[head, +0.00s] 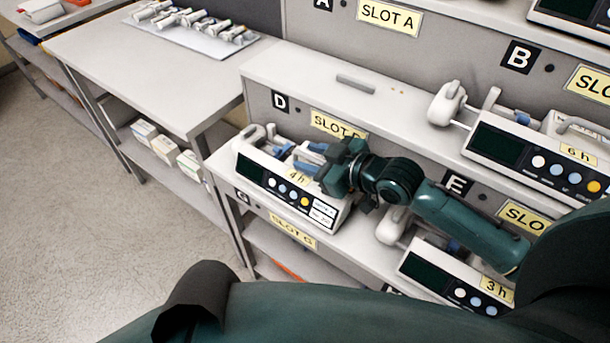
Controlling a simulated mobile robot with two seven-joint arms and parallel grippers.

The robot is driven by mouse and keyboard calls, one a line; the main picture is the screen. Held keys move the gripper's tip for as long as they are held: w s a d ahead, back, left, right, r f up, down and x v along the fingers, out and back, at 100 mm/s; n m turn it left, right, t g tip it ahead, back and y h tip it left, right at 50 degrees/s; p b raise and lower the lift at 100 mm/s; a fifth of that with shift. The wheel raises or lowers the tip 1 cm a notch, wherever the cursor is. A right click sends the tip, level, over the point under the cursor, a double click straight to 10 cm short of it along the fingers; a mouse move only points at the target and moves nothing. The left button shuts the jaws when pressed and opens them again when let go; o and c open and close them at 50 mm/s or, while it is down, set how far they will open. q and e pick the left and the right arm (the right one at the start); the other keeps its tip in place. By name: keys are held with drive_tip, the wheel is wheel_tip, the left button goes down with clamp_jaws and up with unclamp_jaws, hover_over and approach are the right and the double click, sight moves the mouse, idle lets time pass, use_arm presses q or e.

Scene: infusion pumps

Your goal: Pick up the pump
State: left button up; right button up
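A white pump (270,183) with a dark screen, coloured round buttons and a yellow "4 h" label sits on the shelf at slot D. My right gripper (309,156) comes in from the right. Its blue-tipped fingers are at the top right of this pump, by its upper fittings. The fingertips overlap the pump's top parts, and I cannot tell whether they are shut on anything. My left gripper is not in view.
A "6 h" pump (530,152) stands at the right and a "3 h" pump (430,272) below it, near my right arm. A grey table (140,60) at the left holds a tray (193,40) of small white items. Its front part is clear.

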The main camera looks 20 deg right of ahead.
drive_tip(key=shift+c, duration=0.2)
clamp_jaws()
idle(1.1)
drive_tip(key=shift+r, duration=0.2)
